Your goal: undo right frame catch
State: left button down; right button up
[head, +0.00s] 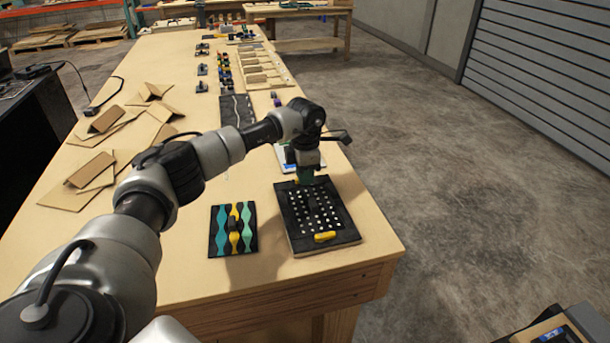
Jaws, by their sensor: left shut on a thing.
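The LED console (348,222) is a dark panel on a thick base near the table's right front corner. Rows of small white spots cover its middle. A yellow catch (325,237) sits on its near edge and nothing touches it. My left gripper (304,181) reaches down at the console's far edge, shut on a small part there, which appears to be a frame catch. The fingers and a greenish patch hide most of that part, so its position is unclear. My right gripper is out of view.
A dark tray (217,246) with teal and yellow wavy shapes lies left of the console. Folded cardboard pieces (90,170) lie on the left of the wooden table (180,290). Small parts line its far half. A white-and-blue item (285,162) lies behind my gripper.

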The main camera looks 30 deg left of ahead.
pick_arm(q)
jog(key=shift+r, duration=0.1)
jog(key=c, duration=1.1)
grip_release()
jog(key=shift+c, duration=0.2)
notch_tip(320, 180, up, 11)
jog(key=b, duration=0.2)
jog(key=shift+f, duration=0.2)
